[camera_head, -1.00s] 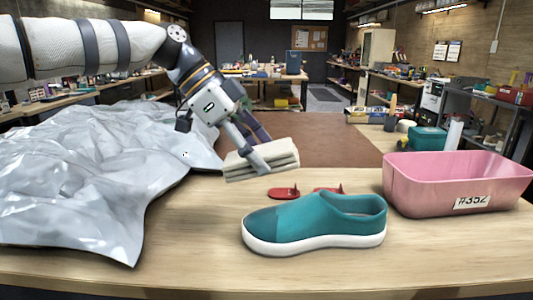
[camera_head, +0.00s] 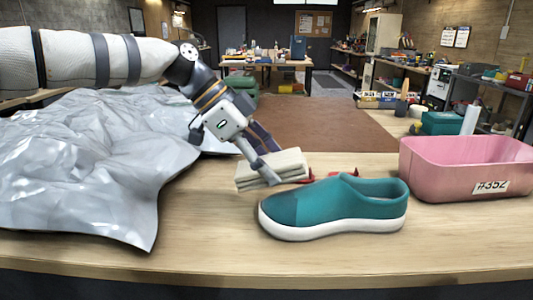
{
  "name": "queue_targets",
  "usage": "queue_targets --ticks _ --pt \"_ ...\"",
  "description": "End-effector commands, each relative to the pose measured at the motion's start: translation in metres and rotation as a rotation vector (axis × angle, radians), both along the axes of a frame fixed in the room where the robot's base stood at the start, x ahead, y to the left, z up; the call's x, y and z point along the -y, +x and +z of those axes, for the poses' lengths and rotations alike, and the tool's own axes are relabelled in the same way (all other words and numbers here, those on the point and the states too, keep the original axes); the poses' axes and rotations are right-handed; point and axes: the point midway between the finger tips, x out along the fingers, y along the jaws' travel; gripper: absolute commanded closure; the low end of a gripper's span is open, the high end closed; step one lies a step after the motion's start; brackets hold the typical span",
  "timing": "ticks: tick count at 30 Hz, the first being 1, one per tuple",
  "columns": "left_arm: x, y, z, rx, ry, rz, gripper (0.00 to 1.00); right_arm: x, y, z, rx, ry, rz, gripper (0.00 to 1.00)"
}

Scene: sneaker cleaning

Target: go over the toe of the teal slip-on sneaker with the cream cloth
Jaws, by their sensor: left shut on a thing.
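The teal slip-on sneaker (camera_head: 345,205) stands upright on the wooden table, its white sole down and its toe (camera_head: 283,207) pointing left. My left gripper (camera_head: 268,168) is shut on the cream cloth (camera_head: 285,165), a folded pad. It holds the cloth just behind and left of the toe, at about the height of the sneaker's upper. I cannot tell whether the cloth touches the table; a gap shows between cloth and toe. My right gripper is not in view.
A pink bin (camera_head: 455,168) labelled #352 stands right of the sneaker. Red pieces (camera_head: 343,173) lie behind the sneaker, partly hidden. A crumpled silver sheet (camera_head: 90,165) covers the table's left side. The table's front strip (camera_head: 300,260) is clear.

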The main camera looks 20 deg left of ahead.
Motion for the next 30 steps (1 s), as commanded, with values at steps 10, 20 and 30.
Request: queue_targets --ticks 10,20,30 --pt "0.000 0.000 0.001 0.002 -0.001 0.000 0.66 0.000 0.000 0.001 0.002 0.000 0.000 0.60" --pt "0.001 0.000 -0.003 0.000 0.000 0.000 0.66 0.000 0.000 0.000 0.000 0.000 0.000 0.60" --pt "0.003 0.001 -0.010 0.000 0.000 0.000 0.66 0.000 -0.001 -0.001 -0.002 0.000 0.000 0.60"
